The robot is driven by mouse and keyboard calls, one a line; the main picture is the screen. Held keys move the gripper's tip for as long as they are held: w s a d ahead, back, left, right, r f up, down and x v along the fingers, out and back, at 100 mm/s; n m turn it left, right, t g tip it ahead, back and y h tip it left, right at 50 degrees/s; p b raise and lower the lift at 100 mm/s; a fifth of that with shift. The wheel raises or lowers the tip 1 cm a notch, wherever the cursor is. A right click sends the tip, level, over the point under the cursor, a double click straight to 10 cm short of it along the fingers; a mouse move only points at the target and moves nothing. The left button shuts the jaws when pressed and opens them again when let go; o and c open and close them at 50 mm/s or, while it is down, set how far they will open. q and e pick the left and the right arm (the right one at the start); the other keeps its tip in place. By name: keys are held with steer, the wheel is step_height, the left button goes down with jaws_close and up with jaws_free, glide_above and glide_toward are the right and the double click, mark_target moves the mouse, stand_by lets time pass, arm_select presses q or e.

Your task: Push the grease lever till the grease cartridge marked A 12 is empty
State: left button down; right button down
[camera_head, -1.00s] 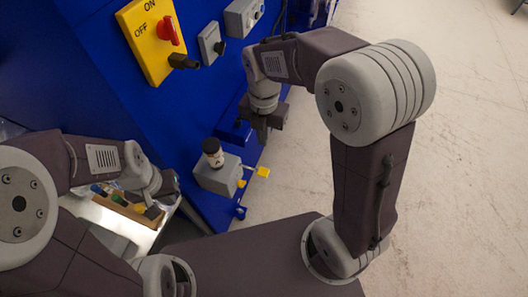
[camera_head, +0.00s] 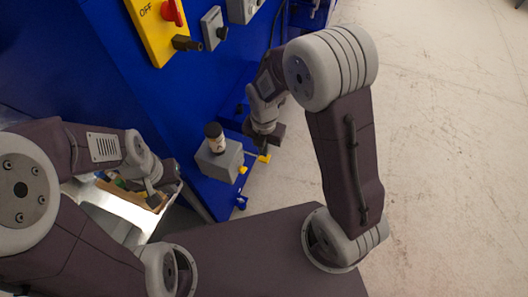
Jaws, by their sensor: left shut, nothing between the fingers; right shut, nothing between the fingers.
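The grease cartridge (camera_head: 216,142) stands upright on a grey pump box (camera_head: 217,164). It has a black cap and a pale label with a dark mark too small to read. The yellow end of the grease lever (camera_head: 265,158) sticks out to the right of the box. My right gripper (camera_head: 263,149) is shut and empty, pointing down right at the lever's yellow end. My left gripper (camera_head: 154,199) is shut and empty over the wooden rack at the lower left.
A blue machine (camera_head: 130,80) fills the left side, with a yellow ON/OFF switch plate (camera_head: 150,30) and a grey switch box (camera_head: 213,28). A wooden rack (camera_head: 122,193) sits on a bright tray (camera_head: 112,207). The floor (camera_head: 450,150) at right is clear.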

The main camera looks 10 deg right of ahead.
step_height(320, 180, down, 2)
steer(key=shift+f, duration=0.1)
